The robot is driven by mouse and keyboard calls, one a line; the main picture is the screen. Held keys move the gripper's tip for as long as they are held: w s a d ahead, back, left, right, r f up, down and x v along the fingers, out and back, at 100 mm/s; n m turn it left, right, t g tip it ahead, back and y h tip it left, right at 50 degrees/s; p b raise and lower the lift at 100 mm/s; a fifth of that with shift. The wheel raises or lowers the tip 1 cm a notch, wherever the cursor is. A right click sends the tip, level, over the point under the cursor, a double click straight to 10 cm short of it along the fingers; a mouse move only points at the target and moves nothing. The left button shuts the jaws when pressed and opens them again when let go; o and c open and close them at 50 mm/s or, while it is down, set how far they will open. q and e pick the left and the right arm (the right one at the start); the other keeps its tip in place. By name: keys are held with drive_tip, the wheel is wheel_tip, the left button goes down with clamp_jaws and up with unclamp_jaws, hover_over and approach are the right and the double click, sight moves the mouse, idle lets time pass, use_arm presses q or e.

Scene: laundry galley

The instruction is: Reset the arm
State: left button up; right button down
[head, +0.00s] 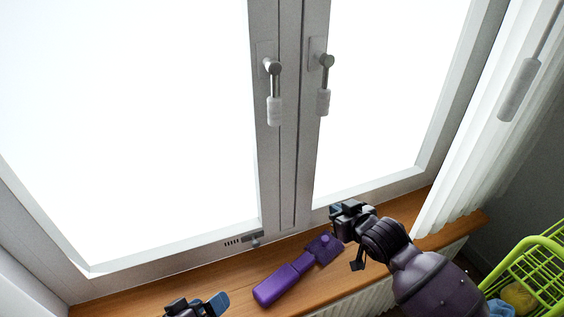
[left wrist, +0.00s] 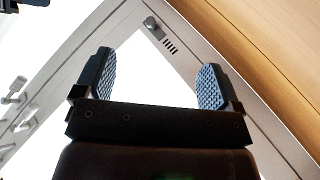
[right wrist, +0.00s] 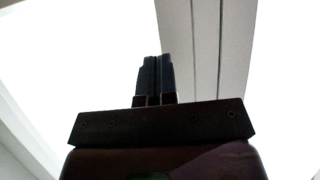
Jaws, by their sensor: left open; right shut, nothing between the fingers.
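My left gripper (head: 203,306) is at the bottom edge of the head view, low over the windowsill, with only its tip in the picture. In the left wrist view its two blue-padded fingers (left wrist: 155,86) stand wide apart with nothing between them. My right gripper (head: 343,211) is in front of the window frame, just above the sill, at the end of my dark purple arm. In the right wrist view its fingers (right wrist: 154,76) are pressed together and empty. Most of my left arm is out of view.
A purple long-handled item (head: 283,284) lies on the wooden windowsill (head: 130,307) between my grippers. The double window has two grey handles (head: 273,92) hanging down. A white curtain (head: 482,140) hangs at right. A green basket (head: 525,268) holding cloth stands at lower right.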

use_arm(q)
drive_tip(key=s+a+r+m+y+p, duration=0.1)
drive_tip(key=s+a+y+p, duration=0.1)
drive_tip(key=s, duration=0.4)
drive_tip(key=s+a+r+m+y+p, duration=0.1)
drive_tip(key=s+a+r+y+p, duration=0.1)
drive_tip(key=s+a, duration=0.3)
drive_tip(key=s+a+r+m+y+p, duration=0.2)
drive_tip(key=s+a+y+p, duration=0.1)
drive_tip(key=s, duration=0.4)
drive_tip(key=shift+s+a+r+p, duration=0.15)
drive_tip(key=shift+a+r+p, duration=0.1)
drive_tip(key=shift+a+p, duration=0.1)
use_arm(e)
drive_tip(key=s+d+f+m+h, duration=0.1)
drive_tip(key=s+d, duration=0.3)
drive_tip(key=s, duration=0.8)
drive_tip(key=s+d+f+m+h, duration=0.1)
drive_tip(key=s+d, duration=0.4)
drive_tip(key=s, duration=0.7)
drive_tip(key=s+d+f+m+h, duration=0.2)
drive_tip(key=s+d+h, duration=0.1)
drive_tip(key=s, duration=1)
drive_tip(key=shift+d+f+g, duration=0.2)
drive_tip(key=shift+d+g, duration=0.1)
drive_tip(key=shift+d, duration=0.55)
